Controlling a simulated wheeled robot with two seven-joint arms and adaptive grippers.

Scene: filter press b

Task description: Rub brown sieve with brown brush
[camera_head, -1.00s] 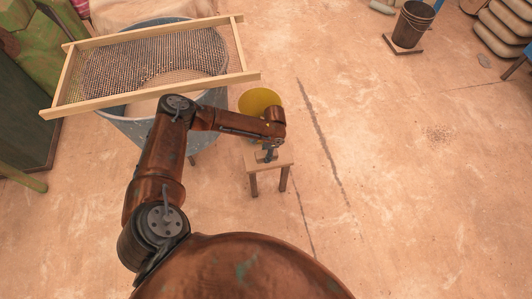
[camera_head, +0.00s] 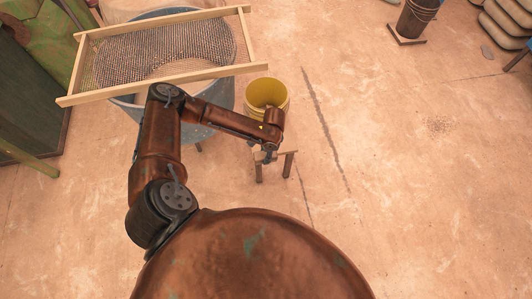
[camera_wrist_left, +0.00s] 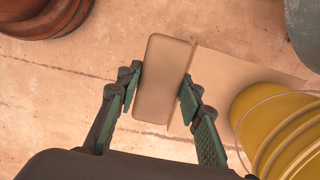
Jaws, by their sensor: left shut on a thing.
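The brown sieve (camera_head: 165,50), a light wooden frame with a mesh, lies across the top of a blue-grey tub at the upper left of the head view. My left gripper (camera_head: 268,155) is at the small stool, to the right of and nearer than the sieve, and apart from it. In the left wrist view the left gripper (camera_wrist_left: 161,76) is shut on the brown brush (camera_wrist_left: 163,95), a plain rounded block between both fingers. Its bristles are not visible. I cannot tell whether the brush touches the stool. My right gripper is not in view.
The small stool (camera_head: 288,164) carries a yellow bucket (camera_head: 267,93), close beside my left gripper; the bucket also shows in the wrist view (camera_wrist_left: 285,125). The tub (camera_head: 218,112) stands under the sieve. A dark bucket (camera_head: 416,18) is far right.

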